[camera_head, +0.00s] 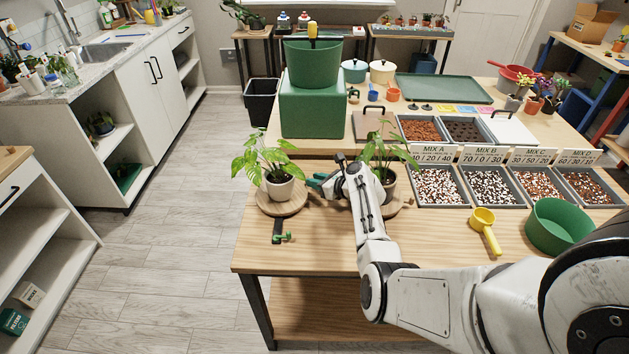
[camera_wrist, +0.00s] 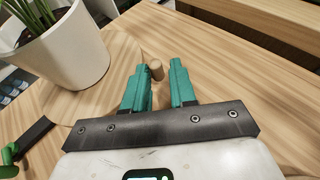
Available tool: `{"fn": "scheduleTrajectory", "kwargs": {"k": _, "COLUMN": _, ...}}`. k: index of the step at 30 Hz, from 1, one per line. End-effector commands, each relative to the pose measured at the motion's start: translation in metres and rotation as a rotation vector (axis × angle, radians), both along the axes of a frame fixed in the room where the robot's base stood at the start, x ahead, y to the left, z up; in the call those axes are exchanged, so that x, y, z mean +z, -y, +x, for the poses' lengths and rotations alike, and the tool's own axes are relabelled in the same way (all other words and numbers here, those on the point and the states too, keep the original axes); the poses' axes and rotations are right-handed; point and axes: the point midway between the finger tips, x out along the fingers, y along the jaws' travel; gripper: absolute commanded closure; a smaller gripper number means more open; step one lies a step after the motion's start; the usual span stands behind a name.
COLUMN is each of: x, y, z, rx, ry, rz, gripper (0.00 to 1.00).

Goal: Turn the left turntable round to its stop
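The left turntable (camera_head: 268,208) is a round wooden disc near the table's left edge. It bears a leafy plant in a white pot (camera_head: 280,188); the pot also shows at upper left in the wrist view (camera_wrist: 72,58). A short wooden peg (camera_wrist: 156,69) stands up from wood beside the pot. My gripper (camera_head: 313,182) is just right of the white pot, low over the wood. In the wrist view its teal fingers (camera_wrist: 158,76) are apart, with the peg between or just beyond their tips. I cannot tell whether they touch it.
A black bar with a green knob (camera_head: 284,237) lies in front of the left turntable. A green block (camera_head: 311,112) stands behind. Bare tabletop lies in front.

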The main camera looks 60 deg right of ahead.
Motion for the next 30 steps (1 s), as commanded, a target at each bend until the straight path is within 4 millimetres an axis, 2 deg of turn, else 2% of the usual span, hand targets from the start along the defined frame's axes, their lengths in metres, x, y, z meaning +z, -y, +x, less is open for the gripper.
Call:
{"fn": "scheduleTrajectory", "kwargs": {"k": 1, "x": -0.002, "y": 0.001, "z": -0.003, "rx": -0.006, "ry": -0.003, "rz": 0.0, "gripper": 0.74}}
{"fn": "scheduleTrajectory", "kwargs": {"k": 6, "x": -0.001, "y": 0.001, "z": -0.001, "rx": -0.002, "ry": -0.001, "rz": 0.0, "gripper": 0.58}}
{"fn": "scheduleTrajectory", "kwargs": {"k": 15, "x": 0.004, "y": 0.0, "z": 0.001, "rx": 0.002, "ry": 0.002, "rz": -0.002, "gripper": 0.58}}
{"fn": "scheduleTrajectory", "kwargs": {"k": 17, "x": 0.01, "y": 0.0, "z": 0.0, "rx": 0.001, "ry": 0.001, "rz": -0.002, "gripper": 0.58}}
{"fn": "scheduleTrajectory", "kwargs": {"k": 21, "x": 0.033, "y": 0.001, "z": 0.0, "rx": 0.0, "ry": 0.001, "rz": -0.005, "gripper": 0.58}}
{"fn": "scheduleTrajectory", "kwargs": {"k": 30, "x": 0.07, "y": -0.016, "z": -0.029, "rx": -0.001, "ry": -0.001, "rz": -0.003, "gripper": 0.58}}
